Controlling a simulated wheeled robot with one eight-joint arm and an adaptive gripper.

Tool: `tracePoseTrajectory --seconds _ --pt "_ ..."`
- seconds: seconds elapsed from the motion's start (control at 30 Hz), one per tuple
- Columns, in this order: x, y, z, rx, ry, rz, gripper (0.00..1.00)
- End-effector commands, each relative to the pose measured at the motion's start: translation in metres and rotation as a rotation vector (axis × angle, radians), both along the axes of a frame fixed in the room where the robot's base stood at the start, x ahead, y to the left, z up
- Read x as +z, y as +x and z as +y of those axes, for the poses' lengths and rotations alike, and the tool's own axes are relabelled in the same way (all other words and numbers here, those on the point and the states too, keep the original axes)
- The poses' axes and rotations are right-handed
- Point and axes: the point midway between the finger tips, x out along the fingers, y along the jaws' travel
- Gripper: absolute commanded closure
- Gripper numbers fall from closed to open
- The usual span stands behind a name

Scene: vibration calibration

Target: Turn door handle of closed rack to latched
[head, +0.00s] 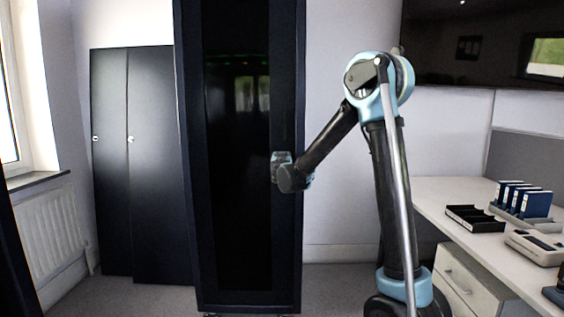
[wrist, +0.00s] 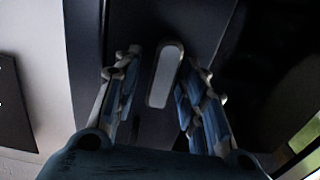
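The tall black rack (head: 236,200) stands upright in the head view, its dark glass door looking closed. In the wrist view a pale grey oblong handle (wrist: 164,76) lies on the dark door frame (wrist: 140,25). My gripper (wrist: 162,78) is open, with one finger on each side of the handle. Gaps show between the fingers and the handle, and I cannot tell whether they touch it. In the head view my gripper (head: 276,166) is at the right edge of the rack door, and the handle is hidden behind it.
A white desk (head: 455,215) with black trays (head: 474,218) and blue binders (head: 522,198) stands at the right. A dark cabinet (head: 160,170) is at the back left, near a radiator (head: 52,235). Floor shows between rack and desk.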

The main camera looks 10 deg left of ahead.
Motion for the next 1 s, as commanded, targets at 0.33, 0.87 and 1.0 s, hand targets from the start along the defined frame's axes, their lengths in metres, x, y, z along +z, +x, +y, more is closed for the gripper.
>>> tracePoseTrajectory --seconds 0.33,0.87,1.0 --pt "0.0 -0.0002 0.0001 0.0 0.0 0.0 1.0" --pt "-0.0001 -0.0004 0.0015 -0.001 -0.138 -0.017 1.0" --pt "-0.0004 -0.0006 0.0029 -0.001 -0.249 -0.031 1.0"
